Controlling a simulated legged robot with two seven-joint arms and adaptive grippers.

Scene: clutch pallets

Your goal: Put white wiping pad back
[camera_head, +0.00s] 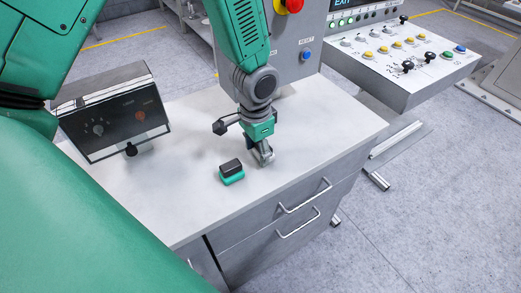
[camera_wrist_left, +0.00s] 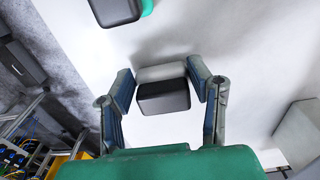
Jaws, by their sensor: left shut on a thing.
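In the left wrist view, a wiping pad with a white body (camera_wrist_left: 160,72) and a black block on it sits between the fingers of my left gripper (camera_wrist_left: 162,92), which is shut on it. In the head view my left gripper (camera_head: 263,154) points down close to the worktop, and the fingers mostly hide the white pad. Whether the pad touches the worktop I cannot tell. A second pad, green with a black top (camera_head: 232,172), stands on the worktop just left of and nearer than the gripper. It also shows at the top of the left wrist view (camera_wrist_left: 118,10). My right gripper is not in view.
The white worktop (camera_head: 185,205) is mostly clear around the gripper. A dark control box (camera_head: 115,115) stands at its left end. A grey panel with a red knob and blue button (camera_head: 305,56) rises behind. A button console (camera_head: 400,60) stands to the right.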

